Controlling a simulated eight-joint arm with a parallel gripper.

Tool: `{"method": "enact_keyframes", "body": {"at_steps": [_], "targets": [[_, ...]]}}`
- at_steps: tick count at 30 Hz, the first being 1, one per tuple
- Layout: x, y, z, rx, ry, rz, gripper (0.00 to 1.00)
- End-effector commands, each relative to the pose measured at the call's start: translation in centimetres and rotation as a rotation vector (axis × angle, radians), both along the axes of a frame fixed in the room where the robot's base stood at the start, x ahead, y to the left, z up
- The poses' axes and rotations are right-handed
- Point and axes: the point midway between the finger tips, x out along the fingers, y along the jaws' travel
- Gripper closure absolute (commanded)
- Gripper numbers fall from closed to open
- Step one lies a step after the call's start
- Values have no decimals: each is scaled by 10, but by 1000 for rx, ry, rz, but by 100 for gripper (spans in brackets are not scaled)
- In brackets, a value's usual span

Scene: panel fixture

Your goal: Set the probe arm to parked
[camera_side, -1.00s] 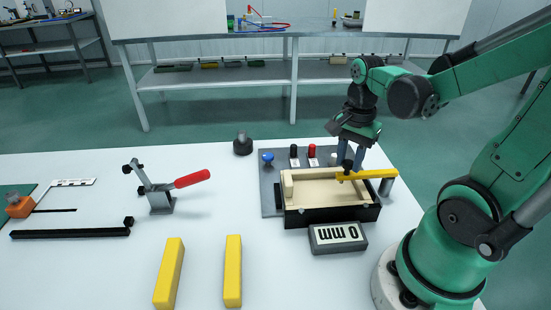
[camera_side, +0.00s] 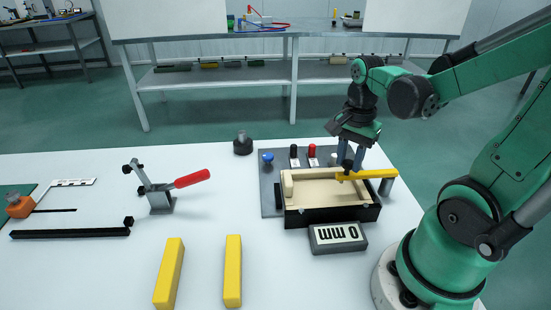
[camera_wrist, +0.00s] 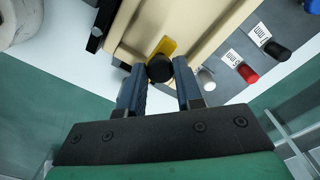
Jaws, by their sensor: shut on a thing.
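The probe arm is a yellow bar (camera_side: 372,174) lying over the right part of the panel fixture's cream tray (camera_side: 320,190). Its right end meets a grey post (camera_side: 385,186), and its left end carries a black knob. My gripper (camera_side: 351,161) is at that left end, shut on the knob. In the wrist view the black knob (camera_wrist: 159,69) sits between the tips of my two fingers, with part of the yellow arm (camera_wrist: 164,46) behind it. The rest of the arm is out of that view.
Blue, black and red posts (camera_side: 312,151) stand along the fixture's back. A toggle clamp with a red handle (camera_side: 192,178) stands to the left. Two yellow bars (camera_side: 233,270) lie at the table's front. The white table between clamp and fixture is clear.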

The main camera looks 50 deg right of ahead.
Motion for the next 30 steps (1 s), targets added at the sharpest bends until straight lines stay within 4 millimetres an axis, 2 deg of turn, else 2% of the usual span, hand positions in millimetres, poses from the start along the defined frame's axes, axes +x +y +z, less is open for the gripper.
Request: {"method": "enact_keyframes", "body": {"at_steps": [20, 30], "targets": [[1, -1, 0, -1, 2, -15, 100], [12, -15, 0, -2, 2, -187, 100]]}}
